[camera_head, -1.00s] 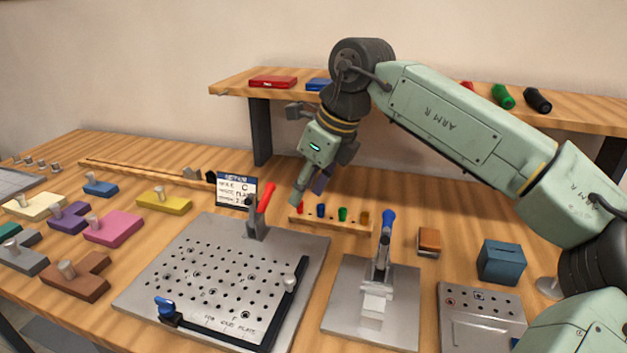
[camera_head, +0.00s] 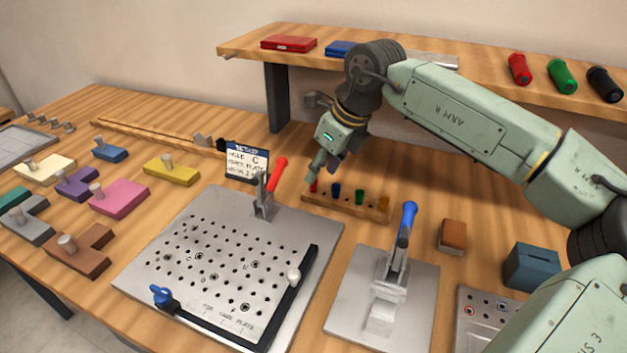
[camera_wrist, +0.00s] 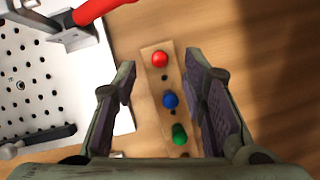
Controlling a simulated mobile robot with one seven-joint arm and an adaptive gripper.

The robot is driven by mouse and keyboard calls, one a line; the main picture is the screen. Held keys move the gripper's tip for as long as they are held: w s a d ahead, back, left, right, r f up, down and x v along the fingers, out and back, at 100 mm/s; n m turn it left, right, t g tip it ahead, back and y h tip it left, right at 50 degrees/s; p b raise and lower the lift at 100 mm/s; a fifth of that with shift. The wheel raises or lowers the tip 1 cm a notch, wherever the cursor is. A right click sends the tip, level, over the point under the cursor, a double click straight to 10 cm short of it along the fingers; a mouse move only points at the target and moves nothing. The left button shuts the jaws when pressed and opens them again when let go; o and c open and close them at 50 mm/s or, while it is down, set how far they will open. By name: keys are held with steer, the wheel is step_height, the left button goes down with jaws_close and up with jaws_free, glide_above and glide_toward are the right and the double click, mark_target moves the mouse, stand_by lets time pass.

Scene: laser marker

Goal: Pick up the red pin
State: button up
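The red pin (camera_wrist: 160,59) stands at the end of a wooden pin rack (camera_wrist: 150,85) in the wrist view, with a blue pin (camera_wrist: 170,100) and a green pin (camera_wrist: 179,133) in line beside it. In the head view the red pin (camera_head: 313,187) shows at the rack's left end, just beneath my gripper (camera_head: 320,172). In the wrist view my gripper (camera_wrist: 160,82) is open, with one finger on each side of the rack and nothing held. The red pin lies ahead of and roughly between the fingertips. The exact height above it cannot be told.
A clamp with a red handle (camera_head: 277,175) stands close left of my gripper on the perforated plate (camera_head: 190,230). A blue-handled clamp (camera_head: 407,225) stands to the right. The shelf (camera_head: 240,47) is behind my arm. A sign (camera_head: 246,160) stands behind the plate.

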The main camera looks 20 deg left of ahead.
mark_target(313, 186)
steer(key=shift+p+x, duration=0.4)
steer(key=shift+x, duration=1.4)
steer(key=shift+a+r, duration=0.1)
jaws_close()
